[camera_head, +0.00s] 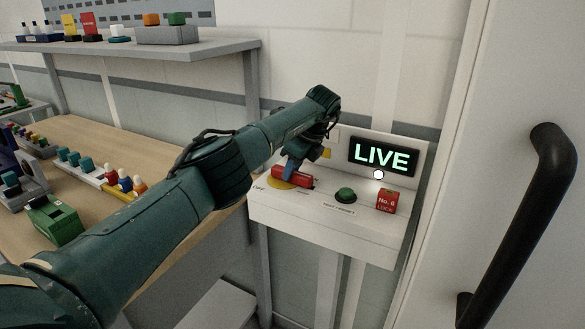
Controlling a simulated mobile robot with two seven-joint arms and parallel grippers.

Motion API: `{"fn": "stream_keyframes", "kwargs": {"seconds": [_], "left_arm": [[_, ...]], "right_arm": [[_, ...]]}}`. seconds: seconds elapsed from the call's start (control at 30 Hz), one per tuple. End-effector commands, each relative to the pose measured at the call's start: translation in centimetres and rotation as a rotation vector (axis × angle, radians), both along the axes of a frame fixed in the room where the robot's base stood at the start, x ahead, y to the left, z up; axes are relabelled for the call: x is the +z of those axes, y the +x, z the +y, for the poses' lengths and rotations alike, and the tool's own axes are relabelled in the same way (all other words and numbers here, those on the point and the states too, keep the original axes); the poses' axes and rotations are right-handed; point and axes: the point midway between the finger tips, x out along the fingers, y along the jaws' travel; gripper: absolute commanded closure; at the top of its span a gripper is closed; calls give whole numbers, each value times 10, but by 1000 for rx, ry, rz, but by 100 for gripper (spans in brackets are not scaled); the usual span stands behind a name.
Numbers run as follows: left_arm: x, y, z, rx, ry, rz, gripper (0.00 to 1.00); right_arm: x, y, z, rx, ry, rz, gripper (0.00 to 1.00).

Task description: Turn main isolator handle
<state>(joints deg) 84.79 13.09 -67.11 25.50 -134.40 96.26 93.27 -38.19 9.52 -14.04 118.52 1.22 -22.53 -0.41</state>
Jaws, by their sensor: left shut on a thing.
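The main isolator handle (293,177) is a red bar on a yellow round plate (279,184), at the left of the top face of a white control box (320,218). The word OFF is printed left of the plate. My left arm reaches in from the left, and my left gripper (291,172) is shut on the red handle from above. The gripper and wrist hide part of the handle. A display (383,157) on the box's back panel reads LIVE in green. My right gripper is not in view.
A green button (345,195) and a red padlock block marked No. 6 LOCK (387,201) sit right of the handle. A wooden bench (110,150) with small parts and a grey shelf (130,46) are left. A door with a black handle (520,220) is right.

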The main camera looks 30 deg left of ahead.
Motion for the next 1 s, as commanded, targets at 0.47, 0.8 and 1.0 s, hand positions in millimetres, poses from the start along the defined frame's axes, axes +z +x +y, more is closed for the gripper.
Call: {"fn": "stream_keyframes", "kwargs": {"seconds": [0.47, 0.8, 1.0], "left_arm": [[2, 1, 1, 77, 0, -4, 100], [2, 1, 1, 80, 0, -5, 100], [1, 1, 1, 79, 0, -3, 63]], "right_arm": [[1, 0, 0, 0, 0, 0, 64], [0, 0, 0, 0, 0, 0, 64], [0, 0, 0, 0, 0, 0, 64]]}}
